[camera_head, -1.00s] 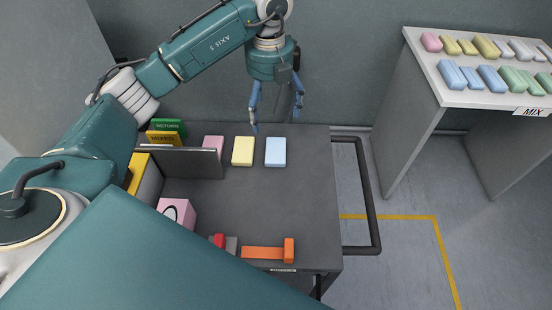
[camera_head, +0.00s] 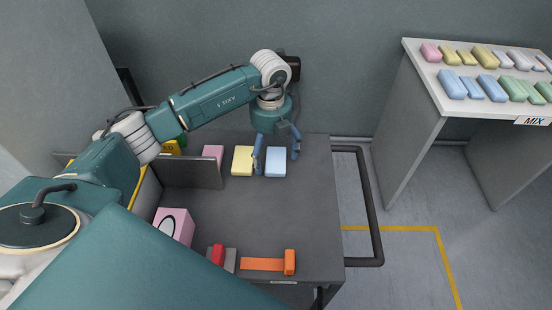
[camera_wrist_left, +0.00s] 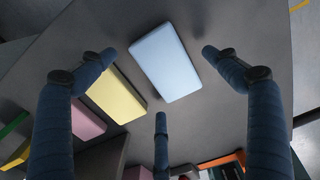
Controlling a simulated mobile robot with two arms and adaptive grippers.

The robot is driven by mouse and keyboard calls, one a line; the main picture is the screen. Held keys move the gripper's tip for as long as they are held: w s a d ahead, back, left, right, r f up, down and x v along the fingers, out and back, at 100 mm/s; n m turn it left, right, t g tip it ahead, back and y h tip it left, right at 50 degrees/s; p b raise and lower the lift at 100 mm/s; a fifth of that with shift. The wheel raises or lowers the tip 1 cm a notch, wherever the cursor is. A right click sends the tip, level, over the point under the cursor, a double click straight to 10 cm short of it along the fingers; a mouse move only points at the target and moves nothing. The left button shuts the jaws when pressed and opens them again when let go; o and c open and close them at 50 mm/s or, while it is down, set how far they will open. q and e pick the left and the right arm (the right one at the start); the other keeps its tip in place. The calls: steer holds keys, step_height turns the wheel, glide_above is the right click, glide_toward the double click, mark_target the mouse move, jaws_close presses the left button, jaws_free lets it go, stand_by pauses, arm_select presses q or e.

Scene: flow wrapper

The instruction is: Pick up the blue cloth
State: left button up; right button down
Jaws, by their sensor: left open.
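The blue cloth (camera_head: 276,163) is a light blue, folded block lying flat on the dark cart top, right of the yellow cloth. It also shows in the left wrist view (camera_wrist_left: 165,62), lying between the spread fingers. My left gripper (camera_head: 276,160) is open and points down over the blue cloth, one finger on each side of it. One finger hangs near the gap between the blue and yellow cloths. I cannot tell whether any finger touches the cloth. My right gripper is not in view.
The yellow cloth (camera_head: 242,160) lies close beside the blue one, with a pink cloth (camera_head: 213,157) farther left. A dark upright panel (camera_head: 190,172), a pink box (camera_head: 174,226) and an orange tool (camera_head: 270,264) are on the cart. A MIX table (camera_head: 441,108) stands right.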

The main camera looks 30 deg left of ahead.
arm_select(q)
steer(key=shift+f, duration=0.7)
steer(key=c, duration=1)
steer(key=shift+r, duration=0.1)
step_height(320, 180, up, 15)
steer(key=b, duration=0.2)
step_height(320, 180, up, 5)
steer(key=p, duration=0.1)
glide_above(272, 159)
steer(key=s+d+n, duration=0.3)
steer(key=s+n, duration=0.1)
steer(key=n, duration=0.6)
steer(key=s+d+f+n, duration=0.1)
steer(key=s+d+n, duration=0.2)
steer(key=n, duration=0.7)
steer(key=s+d+n, duration=0.3)
steer(key=s+n, duration=0.3)
steer(key=n, duration=0.4)
steer(key=shift+f+n, duration=0.4)
